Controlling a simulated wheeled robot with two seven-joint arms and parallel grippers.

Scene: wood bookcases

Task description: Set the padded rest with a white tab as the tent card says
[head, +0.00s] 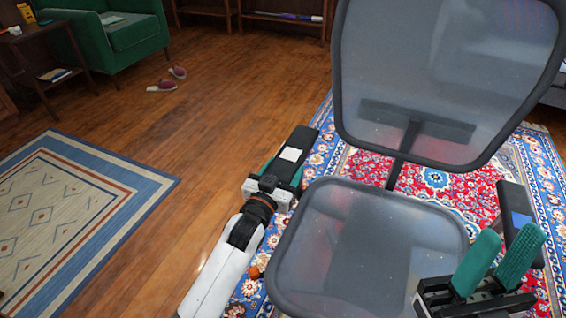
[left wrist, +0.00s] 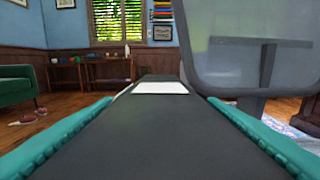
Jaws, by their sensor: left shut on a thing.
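A mesh office chair (head: 368,245) stands on a patterned rug. Its left padded rest (head: 303,146) is black, with a white tab (head: 290,154) on top. My left gripper (head: 280,172) is shut on this rest from its near end. In the left wrist view the teal fingers lie along both sides of the rest (left wrist: 155,130), and its white tab (left wrist: 160,88) faces up. The other padded rest (head: 516,205), on the right, has a blue tab. My right gripper (head: 505,250) is open, beside the seat and in front of that rest. I cannot make out a tent card.
A red and blue rug (head: 440,182) lies under the chair. A beige and blue rug (head: 75,215) lies at left. A green armchair (head: 118,35), a small side table (head: 35,50) and red slippers (head: 165,83) are further back. Wooden floor between is clear.

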